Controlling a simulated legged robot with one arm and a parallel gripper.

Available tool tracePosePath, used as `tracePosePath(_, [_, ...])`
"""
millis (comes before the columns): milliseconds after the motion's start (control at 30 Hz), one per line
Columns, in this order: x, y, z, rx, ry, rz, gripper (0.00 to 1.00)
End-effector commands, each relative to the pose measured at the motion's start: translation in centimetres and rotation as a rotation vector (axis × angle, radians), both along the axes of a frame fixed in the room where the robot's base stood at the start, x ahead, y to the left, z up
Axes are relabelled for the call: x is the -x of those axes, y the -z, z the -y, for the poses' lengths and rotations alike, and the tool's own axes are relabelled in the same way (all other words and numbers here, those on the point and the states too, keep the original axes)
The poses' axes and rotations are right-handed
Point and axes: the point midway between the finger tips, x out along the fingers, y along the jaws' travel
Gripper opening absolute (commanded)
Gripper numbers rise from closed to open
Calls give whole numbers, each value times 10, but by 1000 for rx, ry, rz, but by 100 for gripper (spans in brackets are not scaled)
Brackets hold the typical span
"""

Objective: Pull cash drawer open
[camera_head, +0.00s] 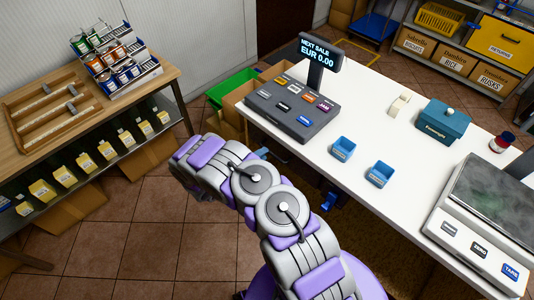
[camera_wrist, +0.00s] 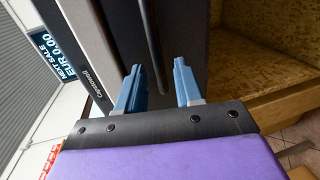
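The dark grey front of the cash drawer (camera_wrist: 122,35) fills the upper middle of the wrist view. A thin dark bar handle (camera_wrist: 151,45) runs along it. My gripper (camera_wrist: 158,82) has its two blue fingers spread apart in front of this face. The end of the handle shows between the fingers, and neither finger visibly presses on it. I cannot tell how far the drawer stands out. In the head view my arm reaches to the counter's left front edge, below the register (camera_head: 292,108); the drawer is hidden there and little of my gripper shows.
The white counter (camera_head: 375,115) holds two blue trays (camera_head: 343,149), a teal box (camera_head: 443,120) and a scale (camera_head: 485,225). A wooden shelf (camera_head: 165,75) with cans and bottles stands at left. A green crate (camera_head: 232,87) lies behind. Tiled floor (camera_head: 130,230) is free between.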

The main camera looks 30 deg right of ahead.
Motion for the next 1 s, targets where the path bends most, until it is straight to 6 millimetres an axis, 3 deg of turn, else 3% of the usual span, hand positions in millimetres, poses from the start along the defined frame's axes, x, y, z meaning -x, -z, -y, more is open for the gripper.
tracePosePath(200, [-9, 6, 27, 1, 2, 1, 36])
tracePosePath(633, [-13, 7, 33, 3, -1, 0, 36])
tracePosePath(1000, [-13, 8, 35, 1, 1, -1, 1])
